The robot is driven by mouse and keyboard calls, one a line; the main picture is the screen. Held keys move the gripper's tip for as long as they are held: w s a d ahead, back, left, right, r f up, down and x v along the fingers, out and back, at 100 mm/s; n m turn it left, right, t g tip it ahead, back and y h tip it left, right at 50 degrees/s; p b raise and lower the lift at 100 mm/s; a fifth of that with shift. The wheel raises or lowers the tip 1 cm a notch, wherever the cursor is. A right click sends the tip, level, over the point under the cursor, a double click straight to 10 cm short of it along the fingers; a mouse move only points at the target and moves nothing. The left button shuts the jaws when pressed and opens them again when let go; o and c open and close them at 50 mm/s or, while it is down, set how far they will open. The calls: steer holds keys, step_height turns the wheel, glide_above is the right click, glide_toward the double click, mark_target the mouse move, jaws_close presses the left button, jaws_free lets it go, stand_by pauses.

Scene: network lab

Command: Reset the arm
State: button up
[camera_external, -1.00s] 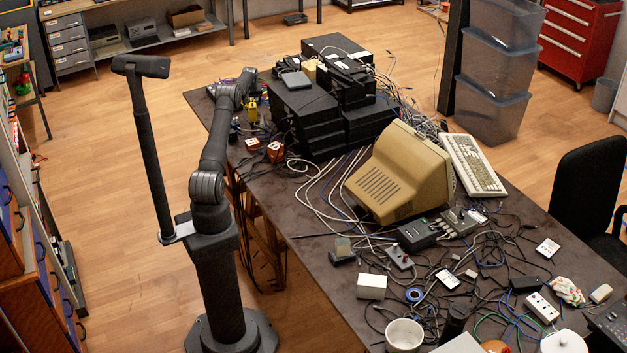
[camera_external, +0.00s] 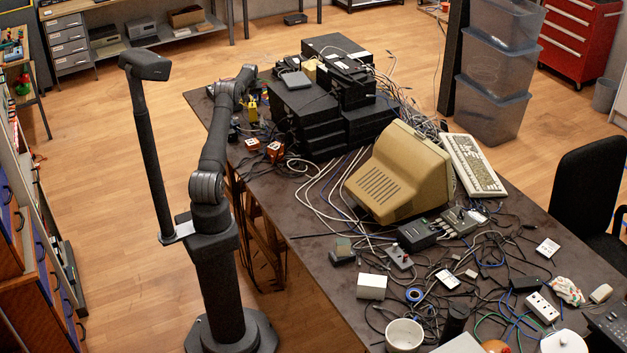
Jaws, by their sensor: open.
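My arm rises from its base beside the table and reaches away over the table's far left corner. My gripper (camera_external: 248,74) is at the far end of the arm, above that corner, left of the stack of black boxes (camera_external: 309,110). It is small here and its fingers are hard to make out; it appears open, with nothing seen held. A small yellow item (camera_external: 251,108) and other small parts lie on the table below and near it.
The dark table (camera_external: 318,265) carries a beige monitor (camera_external: 398,175), a white keyboard (camera_external: 472,165), many tangled cables and small devices. Clear bins (camera_external: 493,95) stand beyond it. A black chair (camera_external: 590,190) is at right. The floor at left is open.

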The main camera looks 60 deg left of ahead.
steer(key=x, duration=1)
steer(key=shift+f, duration=0.25)
steer(key=shift+r, duration=0.15)
